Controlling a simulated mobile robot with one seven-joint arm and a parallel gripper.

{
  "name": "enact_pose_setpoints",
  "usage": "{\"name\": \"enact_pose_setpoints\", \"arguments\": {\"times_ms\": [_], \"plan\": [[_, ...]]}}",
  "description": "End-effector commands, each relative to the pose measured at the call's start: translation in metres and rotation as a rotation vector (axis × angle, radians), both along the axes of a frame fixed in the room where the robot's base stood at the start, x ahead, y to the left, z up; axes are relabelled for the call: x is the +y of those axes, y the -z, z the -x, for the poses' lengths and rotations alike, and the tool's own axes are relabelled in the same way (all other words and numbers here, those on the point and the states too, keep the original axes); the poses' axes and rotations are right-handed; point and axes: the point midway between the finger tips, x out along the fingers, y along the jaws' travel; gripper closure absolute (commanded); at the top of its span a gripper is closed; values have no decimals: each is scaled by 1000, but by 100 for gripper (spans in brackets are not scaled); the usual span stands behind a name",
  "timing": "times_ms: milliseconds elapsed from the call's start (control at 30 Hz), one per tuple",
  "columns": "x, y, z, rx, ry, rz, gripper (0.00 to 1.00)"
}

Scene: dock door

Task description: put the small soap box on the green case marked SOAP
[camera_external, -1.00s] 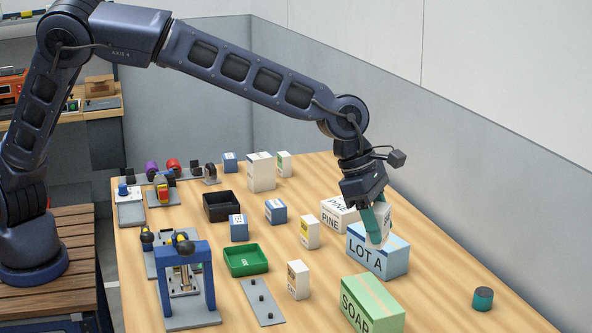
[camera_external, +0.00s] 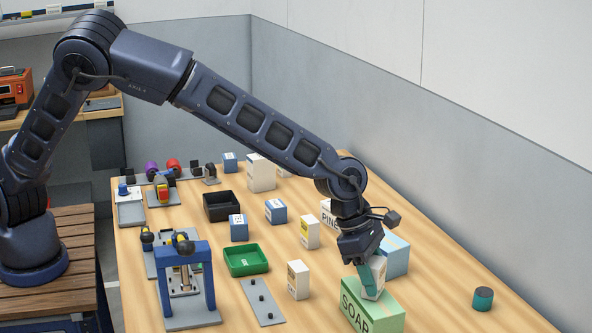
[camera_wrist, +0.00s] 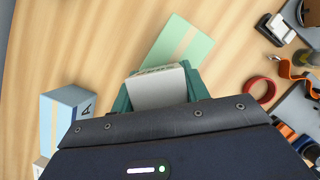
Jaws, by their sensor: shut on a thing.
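My gripper (camera_external: 372,282) is shut on a small white box (camera_external: 379,267), its teal fingers on either side of it. In the wrist view the box (camera_wrist: 158,90) sits between the fingers, with print along its far edge too small to read. The green case marked SOAP (camera_external: 375,303) stands at the front right of the table. The held box and fingertips overlap its top back part in the external view; I cannot tell whether they touch. In the wrist view the green case (camera_wrist: 180,42) lies just beyond the box, its top bare where visible.
The blue LOT A case (camera_external: 398,256) stands close behind my gripper, with the PINE case (camera_external: 328,217) farther back, partly hidden. A teal cylinder (camera_external: 483,298) stands to the right. A small white carton (camera_external: 298,279) and a grey pegged plate (camera_external: 262,302) lie left of the green case.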

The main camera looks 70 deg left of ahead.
Motion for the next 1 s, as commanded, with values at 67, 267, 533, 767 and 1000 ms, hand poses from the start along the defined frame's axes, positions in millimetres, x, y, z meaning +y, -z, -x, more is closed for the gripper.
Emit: {"name": "enact_pose_setpoints", "arguments": {"times_ms": [67, 267, 533, 767, 1000], "plan": [[0, -1, 0, -1, 0, 1, 79], [0, 2, 0, -1, 0, -1, 79], [0, 2, 0, 0, 0, 0, 33], [0, -2, 0, -1, 1, 0, 33], [9, -34, 9, -2, 0, 2, 33]]}}
